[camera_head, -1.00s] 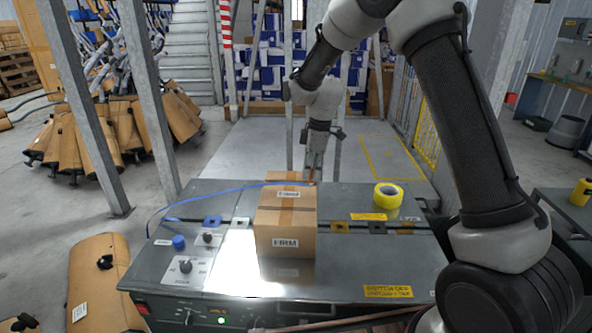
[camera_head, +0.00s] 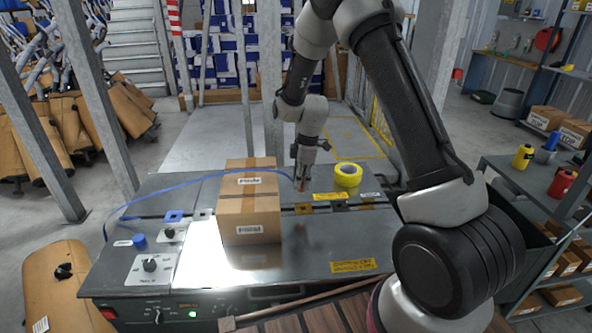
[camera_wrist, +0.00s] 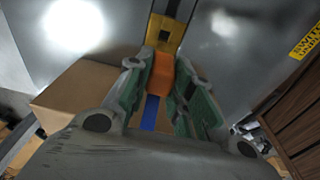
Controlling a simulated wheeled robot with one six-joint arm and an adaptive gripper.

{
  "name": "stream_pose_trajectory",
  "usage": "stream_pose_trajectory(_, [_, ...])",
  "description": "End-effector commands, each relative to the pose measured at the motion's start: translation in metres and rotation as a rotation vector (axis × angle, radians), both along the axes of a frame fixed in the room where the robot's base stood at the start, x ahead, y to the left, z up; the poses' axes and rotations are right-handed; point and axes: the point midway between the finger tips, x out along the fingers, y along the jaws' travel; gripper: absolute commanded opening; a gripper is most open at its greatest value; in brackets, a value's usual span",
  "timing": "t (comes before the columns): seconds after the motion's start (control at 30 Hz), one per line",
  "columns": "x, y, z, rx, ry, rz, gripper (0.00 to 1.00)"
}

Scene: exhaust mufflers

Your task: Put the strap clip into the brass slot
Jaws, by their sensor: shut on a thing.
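My gripper (camera_head: 300,180) is shut on the orange strap clip (camera_wrist: 162,74), which sits between the green-sided fingers in the wrist view. The brass slot (camera_head: 303,209) is a small yellowish plate on the bench top, right of the carton. It shows just beyond the clip as a yellow plate with a dark opening (camera_wrist: 165,34). The clip appears above the bench near this plate; I cannot tell whether they touch.
A taped carton (camera_head: 250,218) stands on the bench (camera_head: 330,240), close left of my gripper. A yellow tape roll (camera_head: 347,174) lies to the right behind the slots. A blue plate (camera_head: 173,216) and other slot plates line the bench. A shelf (camera_head: 530,180) stands at right.

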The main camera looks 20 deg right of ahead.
Motion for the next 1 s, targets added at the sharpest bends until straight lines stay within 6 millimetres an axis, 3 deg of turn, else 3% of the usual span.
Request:
stream_pose_trajectory(0.2, [-0.002, -0.007, -0.017, 0.000, 0.001, 0.000, 0.03])
stream_pose_trajectory(0.77, [-0.002, -0.008, -0.022, 0.000, 0.001, 0.000, 0.03])
stream_pose_trajectory(1.0, [-0.002, -0.008, -0.034, 0.000, 0.001, 0.001, 0.03])
